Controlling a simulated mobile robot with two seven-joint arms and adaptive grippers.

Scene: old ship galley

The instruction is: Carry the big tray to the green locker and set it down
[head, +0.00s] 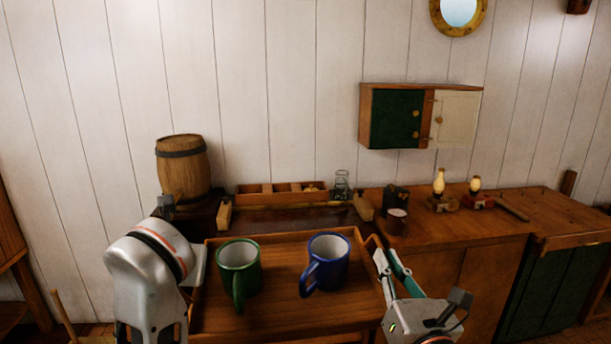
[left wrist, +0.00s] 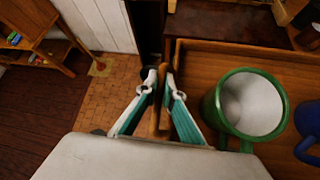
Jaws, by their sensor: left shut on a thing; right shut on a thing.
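The big wooden tray (head: 290,324) is held in front of me, with a green mug (head: 238,270) and a blue mug (head: 328,262) standing on it. In the left wrist view my left gripper (left wrist: 162,95) is shut on the tray's left side, beside the green mug (left wrist: 245,105). In the head view my left arm mostly hides that gripper. My right gripper (head: 384,268) is shut on the tray's right side. A low locker with dark green doors (head: 555,290) stands at the far right, its wooden top (head: 570,212) largely clear.
A wooden counter (head: 455,225) between tray and locker bears lamps (head: 439,182), a mug (head: 397,222) and a dark tin. A barrel (head: 183,168) and a divided box (head: 280,195) stand behind the tray. A wall cabinet (head: 420,116) hangs above. Shelves (left wrist: 40,35) stand left.

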